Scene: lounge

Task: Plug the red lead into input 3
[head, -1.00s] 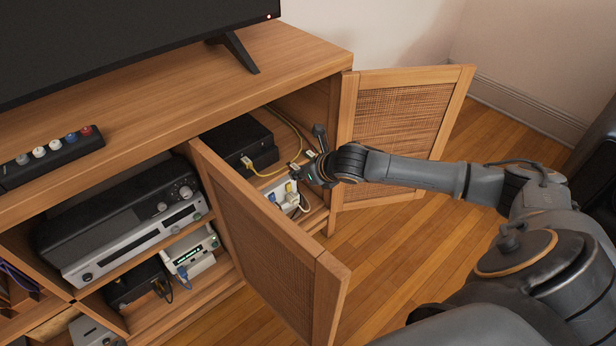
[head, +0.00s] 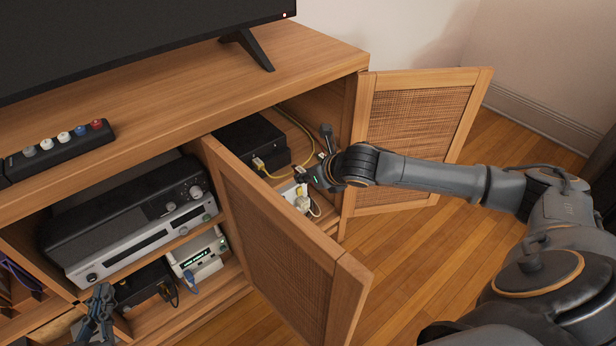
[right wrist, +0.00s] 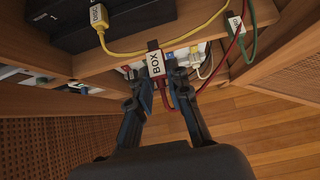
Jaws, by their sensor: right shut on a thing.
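In the right wrist view, my right gripper (right wrist: 159,78) is shut on a lead end with a white tag reading BOX (right wrist: 156,63). The red lead (right wrist: 207,80) runs off to the right and up from there. The white box with ports (right wrist: 203,48) is just beyond; the fingers hide part of it, and I cannot tell whether the plug is in a socket or which one. In the head view, my right gripper (head: 312,176) is at this white box (head: 290,190). My left gripper (head: 98,312) is low at the left, its jaws unclear.
Green and white cables hang near the red lead. The floor at right is clear.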

